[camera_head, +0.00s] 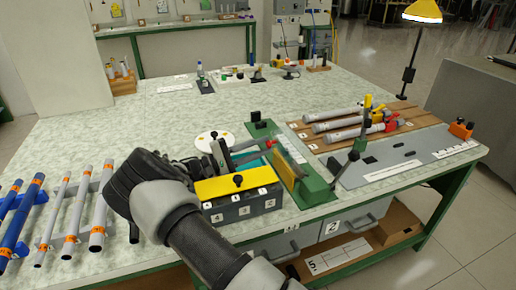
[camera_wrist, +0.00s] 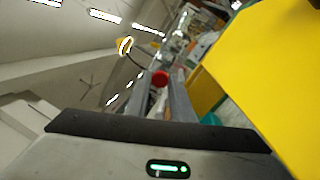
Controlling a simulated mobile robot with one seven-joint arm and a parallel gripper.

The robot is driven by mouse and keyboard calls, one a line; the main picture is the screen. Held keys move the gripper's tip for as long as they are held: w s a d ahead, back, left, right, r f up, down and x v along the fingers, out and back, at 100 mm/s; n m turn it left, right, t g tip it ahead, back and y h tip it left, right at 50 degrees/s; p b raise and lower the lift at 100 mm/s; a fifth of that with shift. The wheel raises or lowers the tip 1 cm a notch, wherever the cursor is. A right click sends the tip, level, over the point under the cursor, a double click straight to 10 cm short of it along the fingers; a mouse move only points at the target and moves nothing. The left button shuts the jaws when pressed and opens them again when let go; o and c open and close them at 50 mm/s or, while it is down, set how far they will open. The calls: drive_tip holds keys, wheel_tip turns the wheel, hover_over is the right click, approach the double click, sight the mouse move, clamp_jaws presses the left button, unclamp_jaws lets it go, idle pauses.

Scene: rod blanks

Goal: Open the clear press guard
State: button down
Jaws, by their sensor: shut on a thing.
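My gripper (camera_head: 222,150) reaches in behind the yellow-topped box, beside the green press (camera_head: 315,190). In the wrist view my gripper (camera_wrist: 166,84) has its two grey fingers on either side of a red knob (camera_wrist: 159,78) and is shut on it. I cannot tell the clear guard's pane apart from what lies behind it, so how far it stands open is unclear.
The box with a yellow lid (camera_head: 234,186) stands close in front of my gripper; a large yellow surface (camera_wrist: 265,70) fills the wrist view's right. Grey tubes (camera_head: 335,120) lie on a wooden rack at right. Blue and grey rods (camera_head: 62,215) lie at left.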

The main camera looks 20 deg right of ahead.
drive_tip(key=shift+r, duration=0.1)
drive_tip(key=c, duration=1.5)
unclamp_jaws()
drive_tip(key=shift+c, duration=0.2)
wheel_tip(320, 180, up, 10)
drive_tip(key=p, duration=0.2)
drive_tip(key=shift+d, duration=0.1)
